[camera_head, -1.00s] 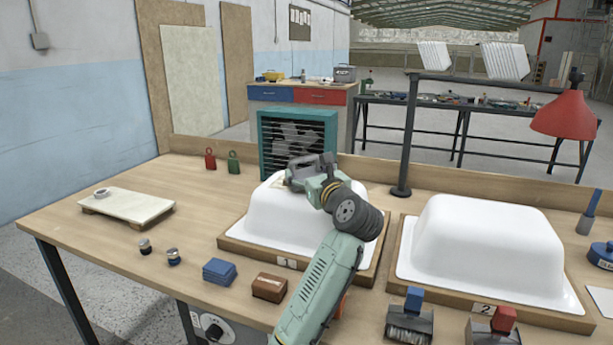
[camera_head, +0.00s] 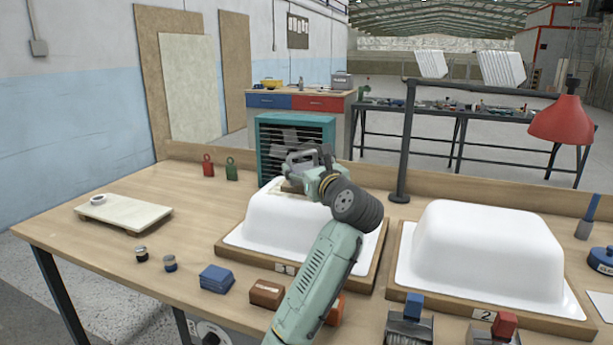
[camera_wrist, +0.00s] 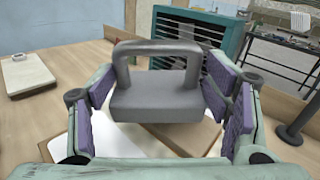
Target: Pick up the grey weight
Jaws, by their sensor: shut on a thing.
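The grey weight (camera_wrist: 157,102), a block with a looped handle on top, sits between the purple-padded fingers of my gripper (camera_wrist: 160,98) in the wrist view. My gripper is shut on it. In the head view the weight (camera_head: 297,170) is upright at the top of the left white tub shell (camera_head: 262,215), the one numbered 1. A tan patch (camera_head: 284,190) shows on the shell just below the weight. Any gap between the weight's underside and the patch is small and partly hidden by my gripper (camera_head: 308,170).
A second white shell (camera_head: 490,245) stands to the right, with a red lamp (camera_head: 562,118) behind it. A teal fan heater (camera_head: 290,135) is close behind the weight. A pale board (camera_head: 125,212), a blue block (camera_head: 217,278) and a brown block (camera_head: 266,293) lie left and in front.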

